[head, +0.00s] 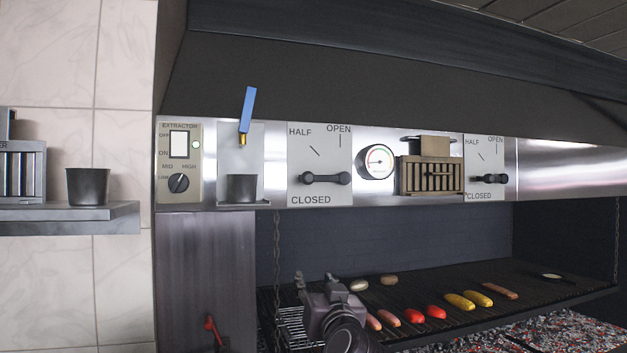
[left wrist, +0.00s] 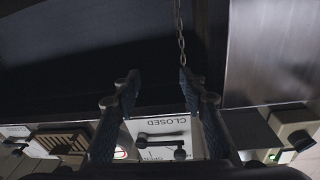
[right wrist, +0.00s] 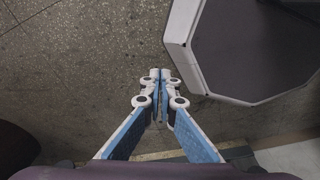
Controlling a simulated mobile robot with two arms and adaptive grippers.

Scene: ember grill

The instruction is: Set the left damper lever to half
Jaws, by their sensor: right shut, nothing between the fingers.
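The left damper lever (head: 325,178) is a dark bar with rounded ends on a pale plate marked HALF, OPEN and CLOSED. It lies level, just above the CLOSED label and off the HALF and OPEN marks. My left gripper (head: 317,284) is below the plate in front of the grill opening, apart from the lever. Its fingers (left wrist: 157,88) are open and empty. My right gripper (right wrist: 160,80) is shut and empty above the floor, outside the head view.
A round gauge (head: 376,161) and a slatted wooden box (head: 431,175) are right of the plate, then the right damper lever (head: 490,178). A chain (head: 276,245) hangs below. Food lies on the grate (head: 540,290).

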